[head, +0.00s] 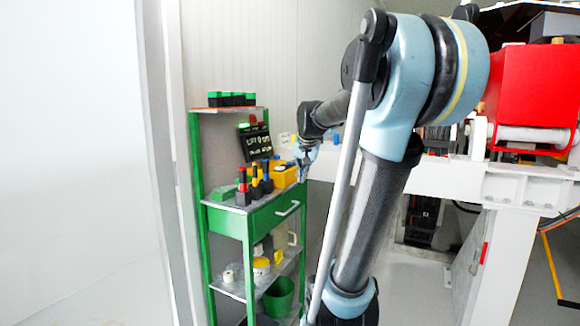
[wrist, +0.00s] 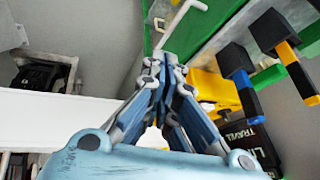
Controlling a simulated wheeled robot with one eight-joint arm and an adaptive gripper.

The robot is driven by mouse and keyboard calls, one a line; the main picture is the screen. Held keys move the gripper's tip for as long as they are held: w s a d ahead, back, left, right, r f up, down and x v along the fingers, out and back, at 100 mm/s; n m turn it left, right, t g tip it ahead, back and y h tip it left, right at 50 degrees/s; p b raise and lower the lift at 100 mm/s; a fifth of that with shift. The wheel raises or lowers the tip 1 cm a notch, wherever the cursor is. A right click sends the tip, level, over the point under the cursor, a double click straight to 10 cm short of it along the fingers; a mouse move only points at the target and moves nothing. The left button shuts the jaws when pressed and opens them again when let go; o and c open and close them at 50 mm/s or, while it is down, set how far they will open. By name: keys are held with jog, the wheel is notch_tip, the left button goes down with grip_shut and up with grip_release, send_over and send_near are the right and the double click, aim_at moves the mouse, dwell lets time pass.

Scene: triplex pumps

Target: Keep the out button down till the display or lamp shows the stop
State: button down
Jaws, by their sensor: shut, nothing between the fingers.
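A black display panel (head: 255,146) with pale characters stands at the back of the green shelf rack's top work surface; its reading is too small to make out. Small green and red pieces, possibly lamps, sit along its top edge. In the wrist view a black panel with white lettering (wrist: 250,135), including "TRAVEL", is partly cut off at the lower right. I cannot pick out the out button. My gripper (head: 303,170) is by the right end of the rack, beside a yellow box (head: 285,177). In the wrist view my gripper (wrist: 166,58) has its fingers together, with nothing held.
The green rack (head: 228,222) has a drawer with a pale handle (head: 288,208). Black-based tools with red, yellow and blue handles (head: 257,184) stand on it. A white beam (head: 450,172) and red machine (head: 530,85) are at right. Open floor lies at left.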

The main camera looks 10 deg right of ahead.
aim_at(291, 163)
jog(key=w+r+m+t, duration=0.1)
jog(key=w+r, duration=0.4)
jog(key=w, duration=0.8)
jog(key=w+r+m+t, duration=0.2)
jog(key=w+r, duration=0.4)
jog(key=w, duration=0.8)
jog(key=shift+w+d+r+m, duration=0.15)
jog(key=shift+d+m, duration=0.2)
jog(key=shift+m, duration=0.25)
jog(key=shift+f, duration=4.4)
jog(key=shift+f, duration=0.15)
jog(key=shift+f, duration=0.2)
